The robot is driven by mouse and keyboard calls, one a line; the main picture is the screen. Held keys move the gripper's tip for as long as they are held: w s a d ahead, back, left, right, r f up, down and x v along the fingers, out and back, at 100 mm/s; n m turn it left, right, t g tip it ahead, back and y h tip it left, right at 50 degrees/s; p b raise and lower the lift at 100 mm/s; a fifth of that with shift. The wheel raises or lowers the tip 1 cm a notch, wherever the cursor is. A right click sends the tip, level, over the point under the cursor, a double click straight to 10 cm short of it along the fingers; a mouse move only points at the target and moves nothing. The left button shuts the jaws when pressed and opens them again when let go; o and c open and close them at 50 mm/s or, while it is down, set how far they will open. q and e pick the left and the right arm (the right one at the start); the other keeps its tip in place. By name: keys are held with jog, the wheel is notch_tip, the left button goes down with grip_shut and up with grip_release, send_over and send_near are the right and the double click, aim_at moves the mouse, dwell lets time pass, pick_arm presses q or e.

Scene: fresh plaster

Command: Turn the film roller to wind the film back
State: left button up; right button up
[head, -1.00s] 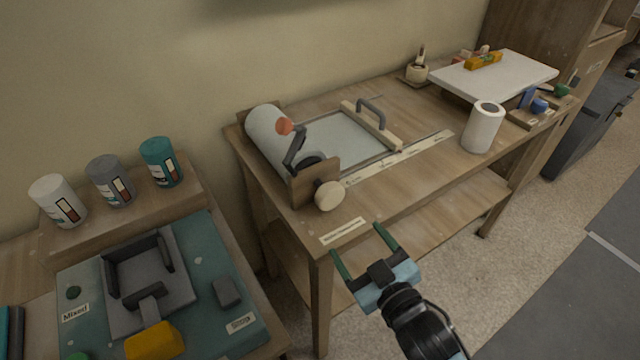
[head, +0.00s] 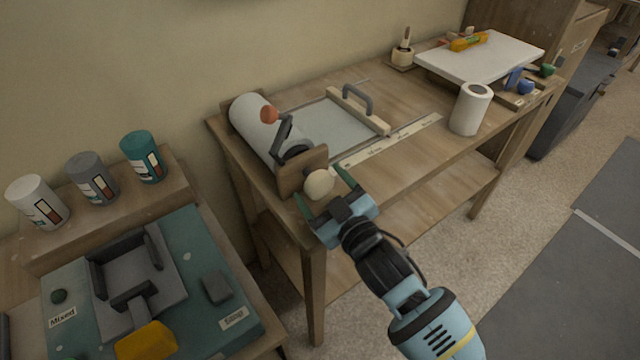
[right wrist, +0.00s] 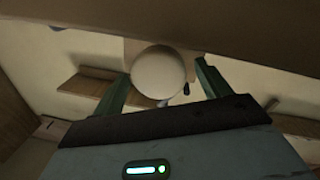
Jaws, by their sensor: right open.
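The film roller (head: 258,132) is a white cylinder in a wooden holder at the left end of the bench. A pale round knob (head: 319,184) sits on the front of the holder, and a black crank with a red ball (head: 269,114) stands by it. Film (head: 325,127) lies flat to the right of the roller. My right gripper (head: 324,190) is open, its green fingers on either side of the knob. In the right wrist view the knob (right wrist: 158,78) shows between the fingertips, with gaps at the sides. My left gripper is not in view.
A bar with a dark handle (head: 357,100) lies across the film's right end. A white cylinder (head: 470,109) stands farther right on the bench. A lower table at left holds a teal board (head: 190,245) and several paint cans (head: 93,178).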

jog(key=shift+w+a, duration=0.25)
jog(key=shift+w, duration=0.1)
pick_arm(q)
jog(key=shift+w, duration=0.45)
pick_arm(e)
jog(key=c, duration=1)
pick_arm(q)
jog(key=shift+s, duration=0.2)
pick_arm(e)
jog(key=shift+o, duration=0.2)
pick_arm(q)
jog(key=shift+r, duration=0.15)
